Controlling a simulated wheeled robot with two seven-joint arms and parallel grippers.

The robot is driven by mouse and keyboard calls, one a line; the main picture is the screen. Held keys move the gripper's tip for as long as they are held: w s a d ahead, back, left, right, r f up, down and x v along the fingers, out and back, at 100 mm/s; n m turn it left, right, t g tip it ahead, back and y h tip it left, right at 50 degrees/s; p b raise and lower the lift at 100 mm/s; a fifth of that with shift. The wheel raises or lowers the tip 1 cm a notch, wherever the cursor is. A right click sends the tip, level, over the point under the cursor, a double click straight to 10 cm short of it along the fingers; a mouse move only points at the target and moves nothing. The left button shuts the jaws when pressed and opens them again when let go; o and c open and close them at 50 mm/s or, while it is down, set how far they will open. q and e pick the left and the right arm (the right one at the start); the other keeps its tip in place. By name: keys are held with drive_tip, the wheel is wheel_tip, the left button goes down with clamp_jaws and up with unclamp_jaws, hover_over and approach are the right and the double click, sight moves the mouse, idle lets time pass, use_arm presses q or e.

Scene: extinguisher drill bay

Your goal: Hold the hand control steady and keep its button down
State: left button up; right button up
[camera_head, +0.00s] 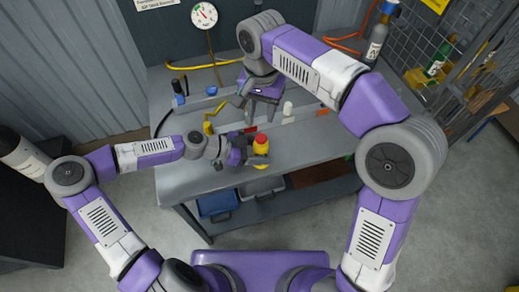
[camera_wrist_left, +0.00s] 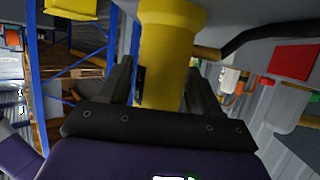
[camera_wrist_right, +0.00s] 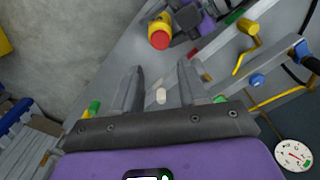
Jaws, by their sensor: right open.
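The hand control (camera_head: 260,148) is a yellow cylinder with a red button (camera_head: 260,138) on top. My left gripper (camera_head: 254,152) is shut around its body and holds it over the front edge of the grey workbench. In the left wrist view the yellow body (camera_wrist_left: 168,45) stands between the two fingers; the button is out of that view. My right gripper (camera_head: 260,112) is open and empty above the bench, behind the control. In the right wrist view the red button (camera_wrist_right: 159,40) lies beyond the fingertips, apart from them. Nothing touches the button.
The workbench (camera_head: 205,178) carries a yellow crank handle (camera_head: 208,124), a white cylinder (camera_head: 288,108) and a blue-topped item (camera_head: 179,88). A dial gauge (camera_head: 204,15) stands at the back. A wire cage (camera_head: 440,60) is at the right. Blue (camera_head: 217,203) and grey bins sit below.

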use_arm(q)
drive_tip(key=c, duration=0.9)
drive_tip(key=shift+c, duration=0.7)
use_arm(e)
drive_tip(key=shift+c, duration=0.6)
drive_tip(key=shift+r+n, duration=0.35)
drive_tip(key=shift+n, duration=0.05)
drive_tip(key=c, duration=0.5)
drive_tip(key=shift+r+n, duration=0.35)
drive_tip(key=shift+n, duration=0.15)
clamp_jaws()
drive_tip(key=r+n, duration=0.1)
drive_tip(key=n, duration=0.1)
drive_tip(key=r+n, duration=0.2)
drive_tip(key=n, duration=0.1)
drive_tip(key=shift+s+d+r+n, duration=0.15)
drive_tip(key=shift+d+r+n, duration=0.15)
drive_tip(key=shift+r, duration=0.1)
